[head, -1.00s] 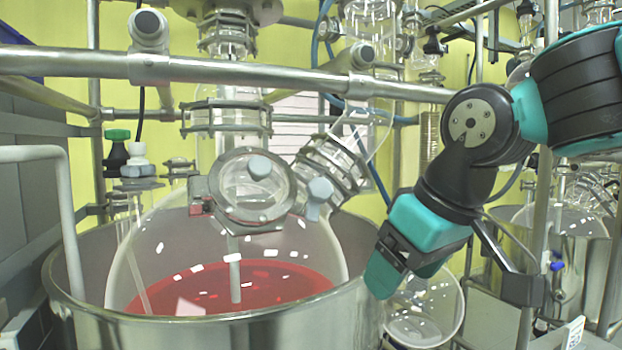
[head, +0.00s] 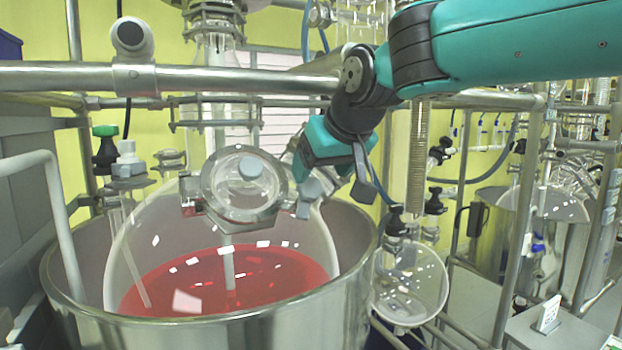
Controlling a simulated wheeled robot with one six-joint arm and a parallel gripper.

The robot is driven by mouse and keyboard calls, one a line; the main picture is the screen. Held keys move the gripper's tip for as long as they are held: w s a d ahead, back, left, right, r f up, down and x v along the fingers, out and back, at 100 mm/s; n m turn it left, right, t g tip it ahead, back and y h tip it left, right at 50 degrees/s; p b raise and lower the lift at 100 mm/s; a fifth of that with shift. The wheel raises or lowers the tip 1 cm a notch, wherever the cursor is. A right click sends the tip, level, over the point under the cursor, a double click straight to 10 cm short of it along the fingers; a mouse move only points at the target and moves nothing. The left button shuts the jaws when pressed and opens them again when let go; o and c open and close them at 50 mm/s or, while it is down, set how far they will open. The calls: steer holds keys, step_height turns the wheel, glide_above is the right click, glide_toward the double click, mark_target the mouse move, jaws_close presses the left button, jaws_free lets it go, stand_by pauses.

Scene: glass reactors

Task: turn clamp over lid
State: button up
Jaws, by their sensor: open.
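The round glass lid (head: 238,183) sits in a metal ring on the shoulder of the large glass reactor vessel, facing me. A grey knob with a short stem at the ring's right edge looks like the clamp (head: 309,189). A dark hinge piece is at the ring's left edge. My gripper (head: 311,172) is open, just above and beside the clamp knob, its fingers pointing down and left. I cannot tell whether it touches the knob or whether the knob lies between the fingers.
The vessel (head: 140,245) holds red liquid and stands in a steel pot (head: 190,332). A horizontal steel rail (head: 230,80) crosses above the lid. A round glass flask (head: 410,290) hangs right of the pot. A bent white pipe (head: 62,215) stands at the left.

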mark_target(312, 185)
steer(key=p+x, duration=0.1)
steer(key=x, duration=0.5)
steer(key=shift+w+f+p, duration=0.15)
steer(key=shift+f+p, duration=0.05)
steer(key=shift+p, duration=0.2)
steer(key=shift+c, duration=0.2)
steer(key=c, duration=0.9)
